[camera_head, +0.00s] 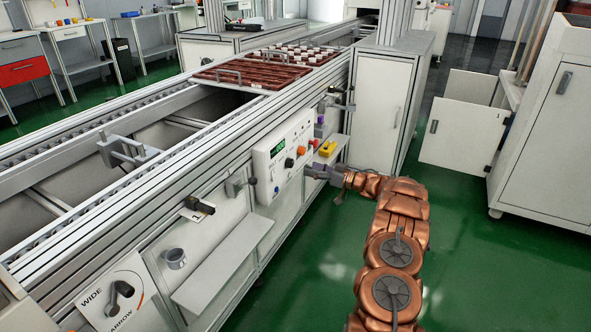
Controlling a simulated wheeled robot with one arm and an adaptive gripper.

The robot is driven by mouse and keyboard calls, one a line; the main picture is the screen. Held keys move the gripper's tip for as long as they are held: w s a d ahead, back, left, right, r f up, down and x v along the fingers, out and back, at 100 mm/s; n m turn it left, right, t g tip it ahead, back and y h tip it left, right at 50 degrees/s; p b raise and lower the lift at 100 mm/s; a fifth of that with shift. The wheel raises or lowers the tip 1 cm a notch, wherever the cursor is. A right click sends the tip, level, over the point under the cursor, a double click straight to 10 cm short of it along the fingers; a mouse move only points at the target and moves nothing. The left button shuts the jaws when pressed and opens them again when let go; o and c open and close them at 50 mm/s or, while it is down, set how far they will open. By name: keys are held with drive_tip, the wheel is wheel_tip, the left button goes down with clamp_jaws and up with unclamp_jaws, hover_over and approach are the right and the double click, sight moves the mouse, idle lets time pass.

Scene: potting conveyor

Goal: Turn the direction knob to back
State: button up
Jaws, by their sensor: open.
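The white control box (283,158) is mounted on the side of the conveyor. My gripper (314,172) is open, just to the right of the control box's lower right edge. It appears empty, and I cannot tell whether it touches anything. My arm reaches it from the lower right.
A yellow object (328,148) sits on a small shelf just above my gripper. Brown trays (252,75) lie on the conveyor. The green floor right of the arm is clear.

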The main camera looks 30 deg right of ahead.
sight(292, 164)
drive_tip(key=shift+b+x, duration=0.85)
drive_tip(key=shift+x, duration=3)
drive_tip(key=c, duration=1.1)
drive_tip(key=shift+c, duration=0.2)
